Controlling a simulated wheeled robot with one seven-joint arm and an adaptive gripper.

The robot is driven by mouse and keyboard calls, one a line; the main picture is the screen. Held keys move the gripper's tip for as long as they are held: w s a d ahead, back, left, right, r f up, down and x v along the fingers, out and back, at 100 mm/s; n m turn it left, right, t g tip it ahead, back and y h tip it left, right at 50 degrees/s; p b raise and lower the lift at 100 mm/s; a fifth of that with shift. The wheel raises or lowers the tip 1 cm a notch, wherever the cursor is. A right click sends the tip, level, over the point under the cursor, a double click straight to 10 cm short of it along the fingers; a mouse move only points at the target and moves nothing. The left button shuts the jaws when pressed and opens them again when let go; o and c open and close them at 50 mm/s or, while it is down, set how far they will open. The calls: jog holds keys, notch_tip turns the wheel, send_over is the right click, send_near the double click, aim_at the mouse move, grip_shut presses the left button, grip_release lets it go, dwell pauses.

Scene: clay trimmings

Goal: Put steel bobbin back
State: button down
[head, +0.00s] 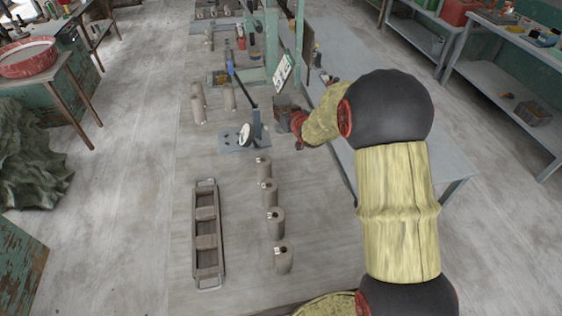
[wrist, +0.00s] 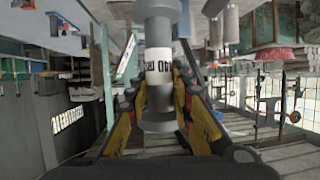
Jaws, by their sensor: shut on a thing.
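A grey steel bobbin (wrist: 160,97) with flared ends and a white lettered label stands between the yellow-padded fingers of my gripper (wrist: 158,75) in the wrist view. My gripper is shut on it. In the head view my gripper (head: 286,114) is over the right part of the long table, beside a small stand; I cannot make out the bobbin there. Several grey-brown labelled cylinders (head: 276,222) stand in a row nearer on the table. I cannot tell which place belongs to the bobbin.
A long metal tray with compartments (head: 207,182) lies left of the row. More plain cylinders (head: 198,103) stand farther back. Bare tabletop (head: 240,255) lies between tray and row.

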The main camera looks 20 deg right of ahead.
jog(key=shift+s+a+f+b, duration=0.1)
jog(key=shift+s+f+b, duration=0.25)
jog(key=shift+s+b, duration=0.1)
jog(key=shift+w+f+b, duration=0.2)
jog(key=shift+f+b, duration=0.4)
jog(key=shift+f, duration=0.25)
notch_tip(320, 180, down, 7)
jog(key=b, duration=0.7)
notch_tip(320, 180, down, 10)
jog(key=b, duration=0.3)
jog(key=c, duration=1.6)
grip_release()
jog(key=shift+s+f, duration=0.1)
jog(key=shift+f, duration=0.05)
